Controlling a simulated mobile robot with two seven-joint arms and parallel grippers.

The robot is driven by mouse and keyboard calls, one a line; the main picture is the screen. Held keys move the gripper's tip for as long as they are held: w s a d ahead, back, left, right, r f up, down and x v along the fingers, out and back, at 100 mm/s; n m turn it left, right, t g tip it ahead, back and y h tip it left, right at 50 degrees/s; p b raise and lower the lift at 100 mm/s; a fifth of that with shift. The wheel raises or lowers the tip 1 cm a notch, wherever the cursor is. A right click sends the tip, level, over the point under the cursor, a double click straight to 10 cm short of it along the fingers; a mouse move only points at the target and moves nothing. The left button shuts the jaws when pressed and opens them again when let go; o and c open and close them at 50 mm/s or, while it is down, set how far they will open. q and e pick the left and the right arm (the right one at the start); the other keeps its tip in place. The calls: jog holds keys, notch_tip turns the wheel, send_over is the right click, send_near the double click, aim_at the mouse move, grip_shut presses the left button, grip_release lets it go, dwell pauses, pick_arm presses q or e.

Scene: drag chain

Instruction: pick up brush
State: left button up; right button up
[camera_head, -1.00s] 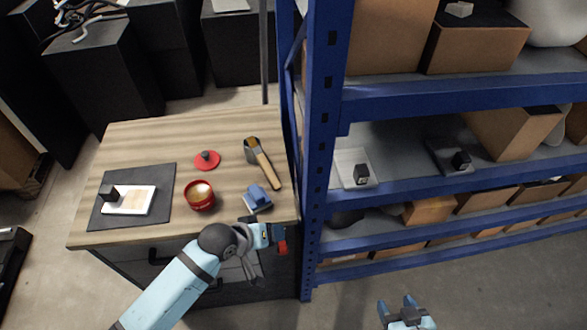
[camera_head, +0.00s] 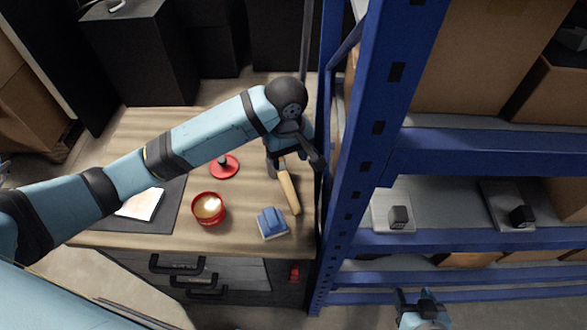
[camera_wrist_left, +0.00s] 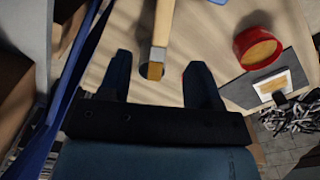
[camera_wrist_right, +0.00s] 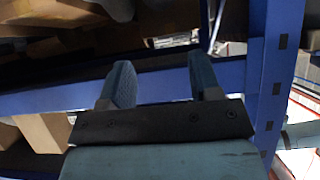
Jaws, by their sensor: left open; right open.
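The brush lies on the wooden table, its tan handle (camera_head: 289,190) pointing toward the front edge; its head is hidden under my left gripper in the head view. In the left wrist view the brush (camera_wrist_left: 160,42) shows its wooden handle, metal band and bristle end between the open fingers. My left gripper (camera_wrist_left: 160,78) is open and empty around the line of the bristle end; I cannot tell its height above the table. It also shows in the head view (camera_head: 293,165). My right gripper (camera_wrist_right: 158,80) is open and empty, and shows low in the head view (camera_head: 420,298), in front of the shelf.
A red cup (camera_head: 209,209), a red lid (camera_head: 224,166) and a blue block-like object (camera_head: 271,222) sit near the brush. A dark mat (camera_head: 171,218) carries a white card. The blue shelf post (camera_head: 375,130) stands close at the table's right.

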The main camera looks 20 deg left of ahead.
aim_at(288, 186)
pick_arm(q)
jog(key=f, duration=0.4)
jog(key=shift+s, duration=0.35)
notch_tip(288, 186, down, 4)
jog(key=shift+r, duration=0.1)
jog(key=shift+f, duration=0.45)
jog(key=shift+f+p, duration=0.55)
jog(key=shift+f, duration=1.85)
jog(key=c, duration=1)
pick_arm(e)
jog(key=shift+s, duration=1)
